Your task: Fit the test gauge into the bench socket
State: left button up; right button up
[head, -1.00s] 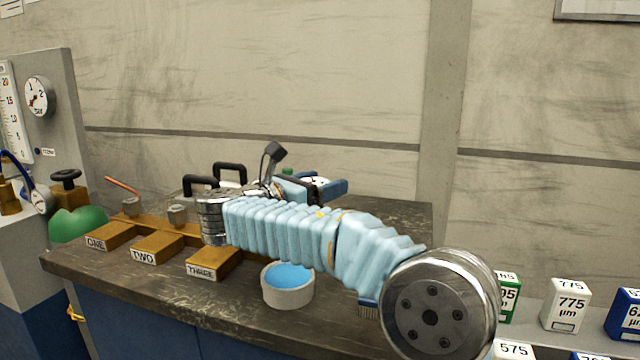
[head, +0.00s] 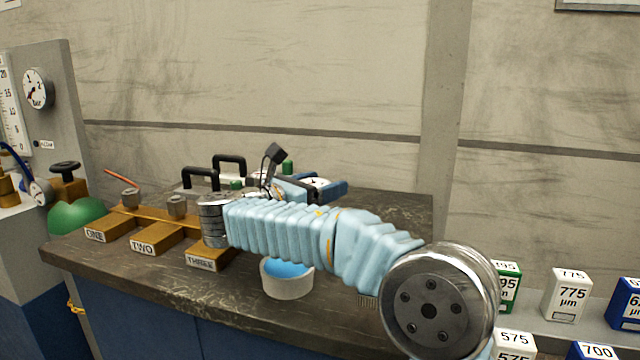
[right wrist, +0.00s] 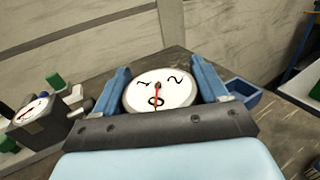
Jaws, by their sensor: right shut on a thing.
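The test gauge, a round white dial (right wrist: 160,92) with a red needle, sits between the two blue fingers of my right gripper (right wrist: 162,84) in the right wrist view. The fingers are shut on it. In the head view the gripper (head: 318,188) is over the back of the dark bench, and only part of the dial shows. Brass blocks labelled ONE (head: 100,232), TWO (head: 155,240) and THREE (head: 208,257) stand on the bench at left. ONE and TWO have grey hex fittings behind them. My arm hides the area behind THREE, and I cannot tell which socket is the bench socket.
A grey cup with blue inside (head: 287,283) stands near the bench front, below my arm. Black handles (head: 229,163) rise behind. A gauge panel (head: 50,95) and green dome (head: 75,216) are at far left. Labelled boxes (head: 567,295) stand at right.

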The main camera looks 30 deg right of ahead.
jog(key=shift+f+b, duration=0.4)
jog(key=shift+f, duration=0.6)
jog(key=o, duration=1.2)
jog(key=shift+c, duration=0.2)
jog(key=v, duration=1.4)
jog(key=shift+d, duration=0.1)
